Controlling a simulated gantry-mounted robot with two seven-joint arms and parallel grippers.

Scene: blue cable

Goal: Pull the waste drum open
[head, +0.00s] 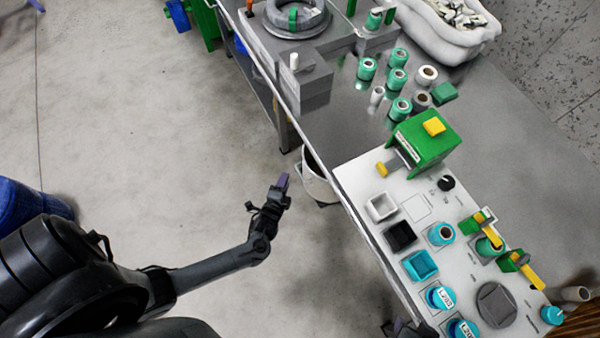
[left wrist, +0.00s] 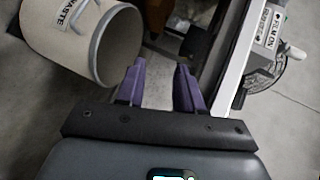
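The waste drum (head: 316,182) is a pale grey round bin under the bench's left edge in the head view, partly hidden by the bench top. In the left wrist view the drum (left wrist: 78,42) shows at upper left with a "WASTE" label, a grey curved handle or band and an open mouth. My left gripper (head: 282,183) is left of the drum in the head view, apart from it. In the left wrist view its two purple fingers (left wrist: 161,72) are spread with nothing between them. My right gripper (head: 404,327) is barely visible at the bottom edge, its fingers unclear.
The metal bench (head: 505,130) runs diagonally on the right. It carries a white panel (head: 360,185), a green device (head: 425,140) with a yellow block, and several teal spools. A blue object (head: 30,197) stands at far left.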

